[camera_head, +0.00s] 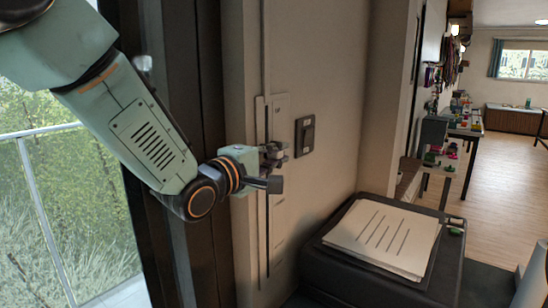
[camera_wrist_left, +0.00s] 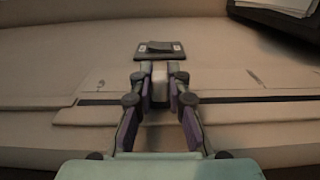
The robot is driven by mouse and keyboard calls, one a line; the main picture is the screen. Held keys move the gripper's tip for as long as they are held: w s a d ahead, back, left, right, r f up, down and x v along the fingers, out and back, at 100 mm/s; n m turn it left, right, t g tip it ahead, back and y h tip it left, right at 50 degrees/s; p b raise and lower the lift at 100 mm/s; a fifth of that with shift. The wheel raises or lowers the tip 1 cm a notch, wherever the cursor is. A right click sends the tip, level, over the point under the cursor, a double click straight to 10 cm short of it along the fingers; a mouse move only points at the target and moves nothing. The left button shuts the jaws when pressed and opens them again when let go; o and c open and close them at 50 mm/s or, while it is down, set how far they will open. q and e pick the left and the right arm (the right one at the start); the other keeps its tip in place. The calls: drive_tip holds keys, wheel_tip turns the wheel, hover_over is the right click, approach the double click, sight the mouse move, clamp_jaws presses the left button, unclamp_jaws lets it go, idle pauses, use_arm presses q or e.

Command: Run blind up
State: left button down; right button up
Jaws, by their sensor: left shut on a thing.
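My left gripper (camera_head: 274,155) is at the pale upright panel (camera_head: 281,110) on the wall, about halfway up its dark vertical slot (camera_head: 267,225). In the left wrist view the fingers (camera_wrist_left: 159,95) are shut on a small pale grey block (camera_wrist_left: 159,82), which lies in line with the slot (camera_wrist_left: 240,99). The head view hides most of this block behind the fingers. A thin cord or rod (camera_head: 263,50) runs up the wall above the panel. No blind cloth can be made out. My right gripper is not in view.
A dark switch plate (camera_head: 304,135) is on the wall just right of my left gripper. A black box or stand (camera_head: 345,277) with lined paper (camera_head: 383,236) on it stands lower right. A glass door or window (camera_head: 75,190) is at left. Open floor (camera_head: 500,185) lies far right.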

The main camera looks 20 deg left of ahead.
use_arm(q)
wheel_tip(320, 180, up, 8)
drive_tip(key=p, duration=0.5)
drive_tip(key=shift+f+p, duration=0.2)
drive_tip(key=shift+p, duration=0.2)
drive_tip(key=shift+r+p, duration=0.55)
drive_tip(key=shift+r, duration=0.1)
drive_tip(key=shift+w+r, duration=0.15)
drive_tip(key=c, duration=1.6)
unclamp_jaws()
drive_tip(key=o, duration=0.3)
drive_tip(key=shift+w+f, duration=0.1)
drive_tip(key=shift+f, duration=0.1)
